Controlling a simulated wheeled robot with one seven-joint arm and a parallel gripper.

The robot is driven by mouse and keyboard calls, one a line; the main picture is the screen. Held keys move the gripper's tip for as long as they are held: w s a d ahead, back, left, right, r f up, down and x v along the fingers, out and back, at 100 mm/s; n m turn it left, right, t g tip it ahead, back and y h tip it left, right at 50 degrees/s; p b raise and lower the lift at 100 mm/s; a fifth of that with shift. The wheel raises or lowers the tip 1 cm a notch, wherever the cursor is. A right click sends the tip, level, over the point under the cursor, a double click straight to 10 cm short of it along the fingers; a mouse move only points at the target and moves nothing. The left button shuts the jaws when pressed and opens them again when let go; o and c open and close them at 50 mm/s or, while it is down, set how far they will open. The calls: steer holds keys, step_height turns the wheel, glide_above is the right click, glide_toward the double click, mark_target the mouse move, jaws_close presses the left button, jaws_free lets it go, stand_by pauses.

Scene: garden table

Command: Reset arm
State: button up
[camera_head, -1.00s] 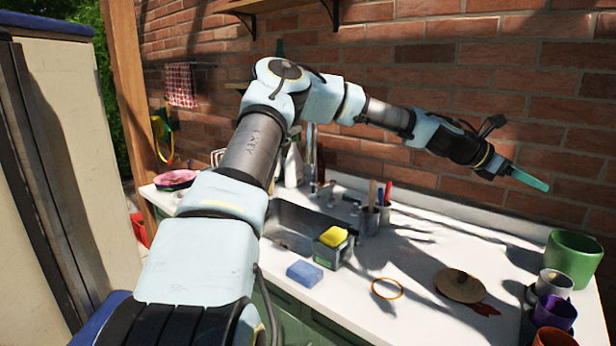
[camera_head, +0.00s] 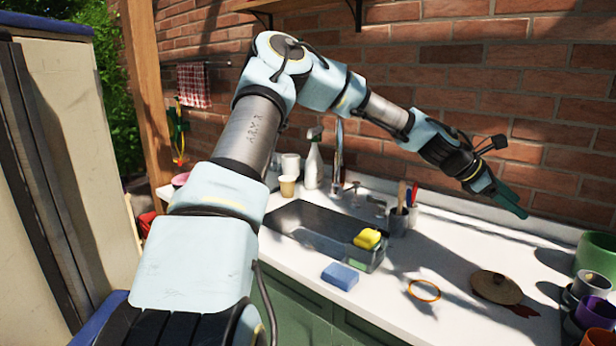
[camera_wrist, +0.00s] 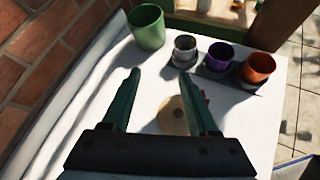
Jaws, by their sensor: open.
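My gripper (camera_head: 510,202) is at the right in the head view, held in the air above the white counter and in front of the brick wall. Its teal fingers point down and to the right. In the wrist view my gripper (camera_wrist: 158,75) has its two fingers spread apart with nothing between them that it holds. A round tan lid (camera_wrist: 172,115) lies on the counter below, partly hidden by the right finger. My arm stretches across the middle of the head view.
A green pot (camera_head: 597,255) and several cups, one purple (camera_head: 596,310), stand at the counter's right end. A sink (camera_head: 305,230) with a yellow sponge (camera_head: 367,238), a blue sponge (camera_head: 340,276) and a utensil cup (camera_head: 399,221) lie mid-counter. A wooden shelf (camera_head: 290,6) hangs above.

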steer(key=w+a+f+m+t+y, duration=0.15)
steer(key=a+f+m+y, duration=0.3)
steer(key=a, duration=0.95)
steer(key=s+a+f+m+t+y, duration=0.1)
steer(key=a+f+m+t+y, duration=0.25)
steer(key=a, duration=1.05)
steer(key=s+a+r+m+g+y, duration=0.1)
steer(key=s+a+m+y, duration=0.2)
steer(key=a, duration=0.9)
steer(key=s+a+r+m, duration=0.25)
steer(key=s+a, duration=0.25)
steer(key=a, duration=0.8)
step_height(320, 180, down, 12)
steer(key=s+g+b, duration=0.1)
steer(key=b, duration=0.9)
steer(key=shift+s+d+m, duration=0.2)
steer(key=shift+d+m, duration=0.2)
steer(key=shift+m, duration=0.05)
steer(key=shift+r, duration=0.15)
